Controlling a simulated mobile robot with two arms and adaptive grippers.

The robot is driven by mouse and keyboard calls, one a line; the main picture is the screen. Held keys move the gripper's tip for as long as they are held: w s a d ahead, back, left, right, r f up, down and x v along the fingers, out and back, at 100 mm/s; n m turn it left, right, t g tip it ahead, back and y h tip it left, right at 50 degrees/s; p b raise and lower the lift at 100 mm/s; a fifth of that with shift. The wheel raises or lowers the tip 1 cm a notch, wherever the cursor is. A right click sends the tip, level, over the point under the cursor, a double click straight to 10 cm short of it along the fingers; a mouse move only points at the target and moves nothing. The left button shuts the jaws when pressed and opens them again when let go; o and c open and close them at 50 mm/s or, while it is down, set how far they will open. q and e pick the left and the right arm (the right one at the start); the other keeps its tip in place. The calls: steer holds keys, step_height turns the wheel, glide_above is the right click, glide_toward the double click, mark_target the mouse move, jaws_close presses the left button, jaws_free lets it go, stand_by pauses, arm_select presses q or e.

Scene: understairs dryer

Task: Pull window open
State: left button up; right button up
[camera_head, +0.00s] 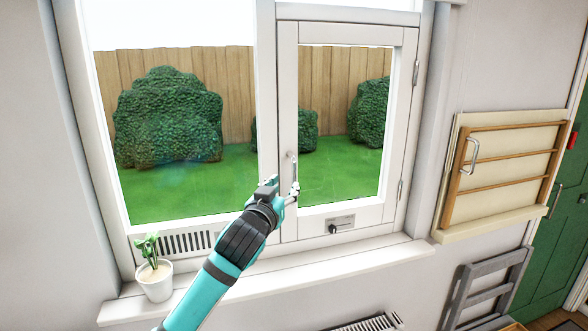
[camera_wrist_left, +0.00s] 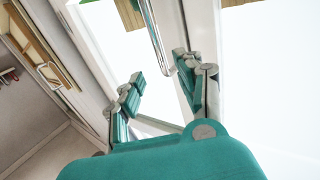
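The window has a hinged right-hand sash (camera_head: 403,120) in a white frame, and it looks closed. Its hinges show on the right side. The window handle (camera_head: 291,165) is on the sash's left stile; in the left wrist view it is a shiny metal bar (camera_wrist_left: 152,32). My left gripper (camera_head: 283,188) is at the handle's lower part, in front of the stile. In the left wrist view its fingers (camera_wrist_left: 160,85) are spread apart, with the bar's lower end near the gap between them. Whether they touch it is unclear. My right gripper is not in view.
A white sill (camera_head: 325,254) runs below the window, with a potted plant (camera_head: 154,280) at its left end. A small latch (camera_head: 338,227) sits on the sash's bottom rail. A folded wall rack (camera_head: 500,165) hangs on the right. A grey folding chair (camera_head: 485,290) and a radiator (camera_head: 375,323) are below.

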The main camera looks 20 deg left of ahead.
mark_target(293, 175)
arm_select(q)
steer(key=w+p, duration=0.2)
steer(key=w, duration=0.7)
steer(key=c, duration=0.7)
jaws_close()
